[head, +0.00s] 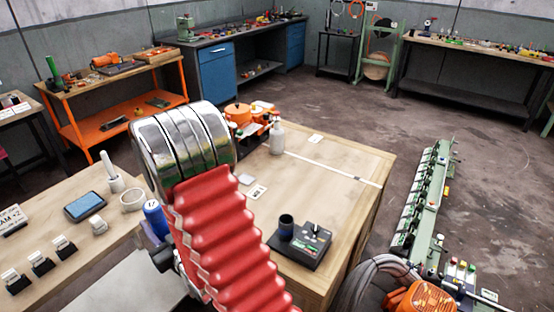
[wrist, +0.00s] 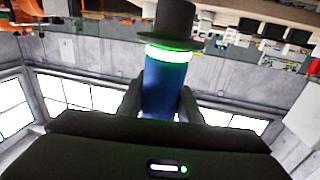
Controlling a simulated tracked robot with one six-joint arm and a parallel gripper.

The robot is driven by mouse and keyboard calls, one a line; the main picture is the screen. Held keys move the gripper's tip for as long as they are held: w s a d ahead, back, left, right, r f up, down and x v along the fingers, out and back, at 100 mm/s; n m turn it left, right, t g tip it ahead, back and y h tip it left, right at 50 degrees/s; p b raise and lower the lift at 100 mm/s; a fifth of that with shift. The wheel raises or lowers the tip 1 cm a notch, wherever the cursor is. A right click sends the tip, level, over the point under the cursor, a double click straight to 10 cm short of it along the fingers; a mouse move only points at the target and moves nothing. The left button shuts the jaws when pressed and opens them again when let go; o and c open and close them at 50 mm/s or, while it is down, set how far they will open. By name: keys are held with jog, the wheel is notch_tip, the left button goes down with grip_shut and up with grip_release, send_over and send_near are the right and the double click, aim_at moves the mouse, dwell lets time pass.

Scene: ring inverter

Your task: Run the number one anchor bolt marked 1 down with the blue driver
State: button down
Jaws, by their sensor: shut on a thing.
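My gripper (wrist: 159,104) is shut on the blue driver (wrist: 166,82), with a dark finger on each side of it. In the wrist view the driver has a glowing green ring and a dark, wide-brimmed end piece. Most of my gripper is hidden there behind the sleeve and my metal arm link. I cannot make out an anchor bolt marked 1 in either view.
The wooden bench (head: 340,180) holds a black control box (head: 307,250) with a dark cup (head: 286,228), a pale bottle (head: 276,137) and orange parts (head: 238,113). At left are a tablet (head: 86,207), a white ring (head: 132,199) and several small blocks. Open floor lies behind.

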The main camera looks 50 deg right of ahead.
jog(key=s+d+r+m+h, duration=0.1)
jog(key=s+d+r+h, duration=0.15)
jog(key=d, duration=0.75)
jog(key=s+d+r+m+h, duration=0.1)
jog(key=s+d+r, duration=0.15)
jog(key=d, duration=0.65)
jog(key=s+d+r+m+g+h, duration=0.1)
jog(key=s+d+r+h, duration=0.1)
jog(key=s+d, duration=0.4)
jog(key=s+d+r+m+g+h, duration=0.1)
jog(key=s+d+r+h, duration=0.1)
jog(key=s+d, duration=0.4)
jog(key=d+r, duration=0.1)
jog(key=d, duration=0.4)
jog(key=shift+s+d+r, duration=0.15)
jog(key=shift+d+r, duration=0.05)
jog(key=shift+r, duration=0.2)
jog(key=shift+m, duration=0.3)
notch_tip(320, 180, down, 17)
jog(key=shift+r, duration=0.2)
jog(key=shift+f, duration=0.15)
jog(key=c, duration=1.2)
grip_release()
jog(key=shift+a+f, duration=0.1)
jog(key=shift+f, duration=0.05)
